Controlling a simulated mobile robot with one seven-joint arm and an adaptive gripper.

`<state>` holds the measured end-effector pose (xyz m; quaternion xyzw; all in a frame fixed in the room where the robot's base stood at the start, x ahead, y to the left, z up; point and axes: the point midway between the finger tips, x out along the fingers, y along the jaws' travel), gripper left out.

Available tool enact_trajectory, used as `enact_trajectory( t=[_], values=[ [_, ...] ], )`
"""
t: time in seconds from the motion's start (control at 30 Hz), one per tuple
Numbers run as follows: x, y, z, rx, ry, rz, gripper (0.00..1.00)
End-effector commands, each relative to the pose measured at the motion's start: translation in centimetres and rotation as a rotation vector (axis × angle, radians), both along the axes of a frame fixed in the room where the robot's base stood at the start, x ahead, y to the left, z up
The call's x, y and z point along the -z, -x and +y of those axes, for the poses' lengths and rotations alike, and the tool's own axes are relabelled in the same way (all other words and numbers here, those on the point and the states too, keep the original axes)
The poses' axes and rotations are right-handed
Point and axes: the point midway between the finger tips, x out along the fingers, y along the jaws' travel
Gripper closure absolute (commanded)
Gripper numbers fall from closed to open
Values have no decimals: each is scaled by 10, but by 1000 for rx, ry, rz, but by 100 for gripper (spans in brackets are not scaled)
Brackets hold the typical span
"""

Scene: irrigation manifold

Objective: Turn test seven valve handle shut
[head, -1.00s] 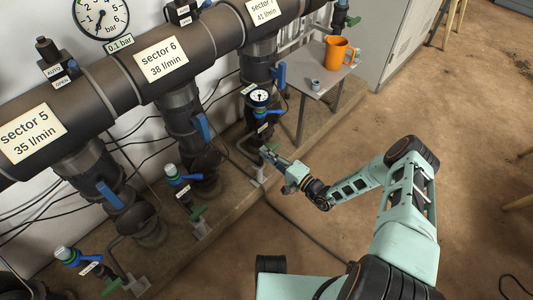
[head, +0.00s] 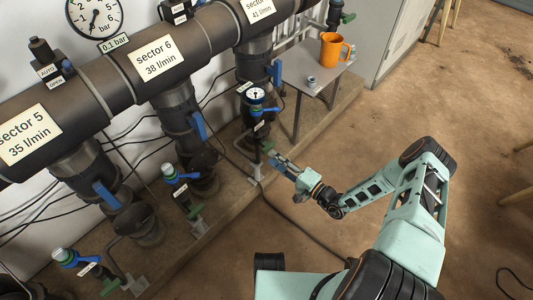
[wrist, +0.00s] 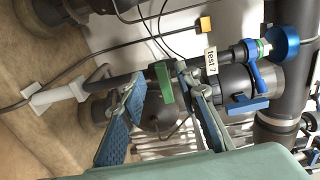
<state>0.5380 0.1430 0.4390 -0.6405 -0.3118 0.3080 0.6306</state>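The test seven pipe carries a white "test 7" tag (wrist: 212,62) in the wrist view. A green lever handle (wrist: 164,82) sits on this pipe to the left of the tag, and a blue handle (wrist: 258,76) is to its right. In the head view the green handle (head: 267,146) is low under the round gauge. My gripper (wrist: 164,92) is open, with its blue-padded fingers on either side of the green handle in the picture. I see no clear contact. In the head view my gripper (head: 275,158) is just right of and below the handle.
The small table (head: 318,72) with an orange mug (head: 332,50) stands behind the valve. The sector 6 (head: 163,65) branch is to the left, with similar green and blue handles. A dark hose crosses the floor beside the plinth.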

Motion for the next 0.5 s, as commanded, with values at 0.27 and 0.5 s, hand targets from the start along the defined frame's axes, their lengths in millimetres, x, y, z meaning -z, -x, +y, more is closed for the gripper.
enact_trajectory(
  t=[0.27,0.5],
  values=[
    [0,30,-40,3,1,-2,71],
    [0,38,-49,1,1,-1,71]
  ],
)
